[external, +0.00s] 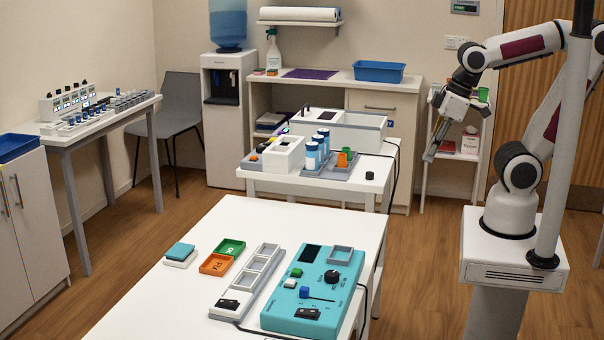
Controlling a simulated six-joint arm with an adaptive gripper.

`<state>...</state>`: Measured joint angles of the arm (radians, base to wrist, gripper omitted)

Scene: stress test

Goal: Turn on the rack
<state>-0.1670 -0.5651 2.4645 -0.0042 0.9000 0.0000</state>
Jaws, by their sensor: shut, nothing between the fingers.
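A long light-grey rack-like unit (246,283) lies on the near white table. It has a row of square empty bays and a black switch (229,304) at its near end. The switch's position is too small to tell. My gripper (430,156) is at the upper right, raised in the air and pointing down. It is shut and empty, well apart from the grey unit and beyond the near table's right side.
A teal control box (319,281) with a knob, slider and switch sits right beside the grey unit. Green (230,247) and orange (216,264) trays and a teal-topped block (180,252) lie to its left. A second table behind holds bottles (312,156) and a white box. The near table's left front is clear.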

